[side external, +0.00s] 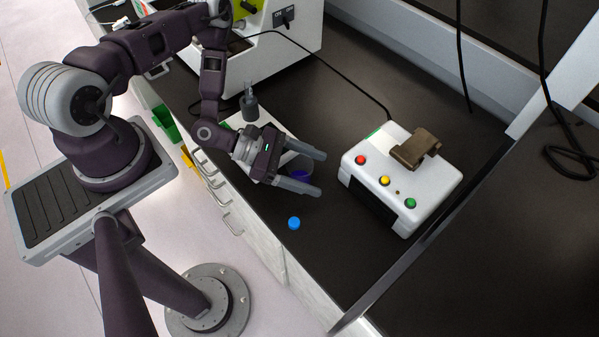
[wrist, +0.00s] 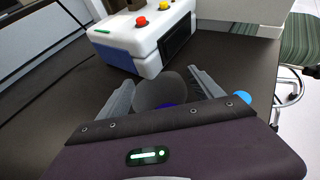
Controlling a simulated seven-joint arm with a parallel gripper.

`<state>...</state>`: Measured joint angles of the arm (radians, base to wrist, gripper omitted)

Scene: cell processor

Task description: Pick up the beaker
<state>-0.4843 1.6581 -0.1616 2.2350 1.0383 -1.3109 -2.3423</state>
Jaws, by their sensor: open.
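The beaker (side external: 302,168) looks like a dark, see-through vessel with blue-purple contents. It stands on the black bench and is partly hidden by my gripper in the side view. In the wrist view the beaker (wrist: 158,90) shows as a grey rounded shape between the two fingers, its lower part hidden by my gripper's body. My gripper (side external: 322,174) is open, with one finger on each side of the beaker. In the wrist view its fingers (wrist: 158,77) are spread. I cannot tell whether either finger touches the beaker.
A blue cap (side external: 294,223) lies near the bench's front edge. A white box (side external: 399,184) with red, yellow and green buttons stands to the right. A dark bottle (side external: 249,106) stands behind my gripper, near a larger white machine (side external: 285,50). A black cable crosses the bench.

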